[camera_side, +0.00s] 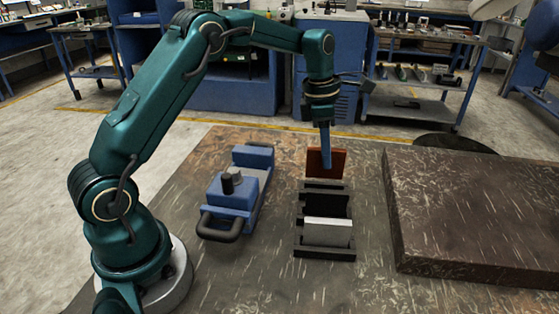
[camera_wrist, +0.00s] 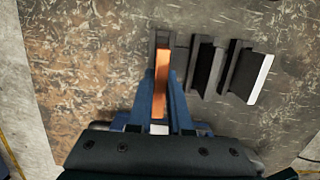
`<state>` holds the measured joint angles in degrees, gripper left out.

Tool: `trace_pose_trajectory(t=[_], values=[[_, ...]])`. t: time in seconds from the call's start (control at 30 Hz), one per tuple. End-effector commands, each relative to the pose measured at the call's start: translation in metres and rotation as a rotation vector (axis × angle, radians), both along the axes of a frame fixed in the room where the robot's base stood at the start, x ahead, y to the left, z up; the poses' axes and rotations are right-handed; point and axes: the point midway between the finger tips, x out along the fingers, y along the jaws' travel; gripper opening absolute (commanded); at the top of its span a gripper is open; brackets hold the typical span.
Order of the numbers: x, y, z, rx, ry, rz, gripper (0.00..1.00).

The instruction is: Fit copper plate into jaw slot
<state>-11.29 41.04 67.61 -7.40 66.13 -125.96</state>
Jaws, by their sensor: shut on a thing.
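The copper plate (camera_side: 341,163) stands upright at the back end of the black slotted holder (camera_side: 325,253). My gripper (camera_side: 326,160) is shut on it from above. In the wrist view the copper plate (camera_wrist: 160,88) shows as an orange strip between my two blue fingers (camera_wrist: 160,110). Its far end lies beside a dark grey block of the holder (camera_wrist: 205,65). Its lower edge is close to the holder's rear wall, but I cannot tell whether it is in the slot or above it. A light grey plate (camera_side: 328,233) stands in the front slot; the middle one looks empty.
A blue vise (camera_side: 232,193) with a black handle lies on the worn brown table to the left. A thick dark slab (camera_side: 475,215) rises to the right. Bare table separates both from the holder. Carts and machines stand in the background.

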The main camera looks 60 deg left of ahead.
Motion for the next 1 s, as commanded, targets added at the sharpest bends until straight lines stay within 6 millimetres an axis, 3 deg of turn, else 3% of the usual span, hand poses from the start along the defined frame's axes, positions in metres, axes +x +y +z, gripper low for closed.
trace_pose_trajectory(t=[0.13,0.43,0.87,0.9,0.97,1.0], values=[[0.003,-0.004,-0.006,-0.001,-0.001,0.000,0.00],[0.002,-0.004,-0.040,0.000,-0.001,0.000,0.00],[0.002,-0.003,-0.045,0.000,-0.003,0.000,0.00],[0.002,-0.003,-0.046,0.001,-0.001,-0.001,0.29],[0.002,-0.003,-0.045,0.001,-0.001,-0.001,0.47],[0.002,-0.003,-0.045,0.000,0.000,-0.001,0.47]])
